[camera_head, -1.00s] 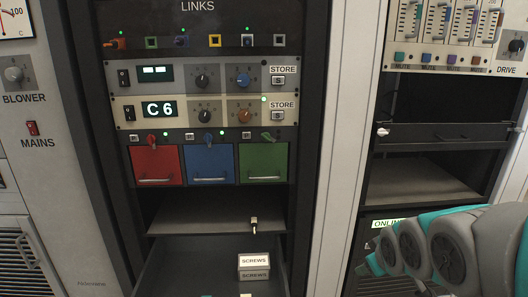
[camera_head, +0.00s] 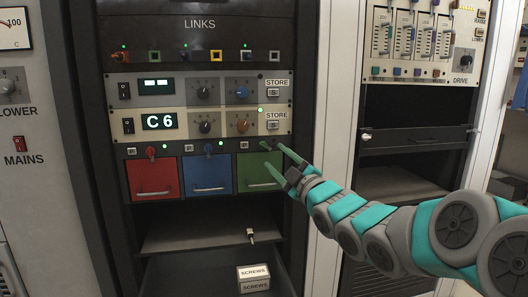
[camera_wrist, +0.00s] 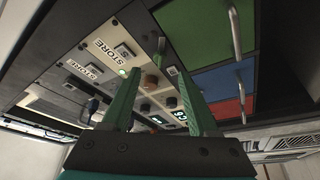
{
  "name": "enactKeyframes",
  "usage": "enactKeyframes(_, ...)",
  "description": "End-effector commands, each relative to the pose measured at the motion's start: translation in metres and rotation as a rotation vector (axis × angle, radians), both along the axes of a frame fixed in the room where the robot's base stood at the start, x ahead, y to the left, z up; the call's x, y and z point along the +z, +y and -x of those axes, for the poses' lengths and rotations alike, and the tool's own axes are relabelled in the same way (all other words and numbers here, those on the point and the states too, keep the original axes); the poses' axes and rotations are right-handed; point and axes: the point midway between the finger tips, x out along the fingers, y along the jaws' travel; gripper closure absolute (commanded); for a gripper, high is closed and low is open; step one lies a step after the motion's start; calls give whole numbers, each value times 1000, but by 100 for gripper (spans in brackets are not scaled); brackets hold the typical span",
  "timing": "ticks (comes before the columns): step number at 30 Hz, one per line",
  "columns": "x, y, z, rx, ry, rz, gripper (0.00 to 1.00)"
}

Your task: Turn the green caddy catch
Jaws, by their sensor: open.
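The green caddy (camera_head: 252,176) is the rightmost of three coloured caddies, with a bar handle on its front. Its small green catch (camera_head: 264,146) sits just above it, close to my fingertips. My gripper (camera_head: 274,158) reaches in from the right, its two green fingers apart and empty, in front of the caddy's upper right part. In the wrist view my gripper's fingers (camera_wrist: 160,72) are spread, with the catch (camera_wrist: 161,46) beyond the gap between them. The green caddy (camera_wrist: 205,28) shows at the upper right there. I cannot tell whether a finger touches the catch.
The red caddy (camera_head: 153,178) and blue caddy (camera_head: 207,174) stand to the left, each with its own catch above. Panels with knobs and STORE buttons lie above. An open drawer (camera_head: 190,270) with a SCREWS box (camera_head: 253,272) is below.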

Motion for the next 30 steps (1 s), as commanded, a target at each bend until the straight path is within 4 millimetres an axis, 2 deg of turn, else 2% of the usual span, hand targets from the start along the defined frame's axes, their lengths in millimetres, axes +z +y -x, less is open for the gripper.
enactKeyframes(6, 7, 19, -26, 1, 2, -1, 40)
enactKeyframes(12, 12, 31, -44, -1, 1, -1, 40)
enactKeyframes(25, 13, 35, -50, -2, 5, 0, 40)
enactKeyframes(30, 13, 35, -50, -2, 5, 0, 59)
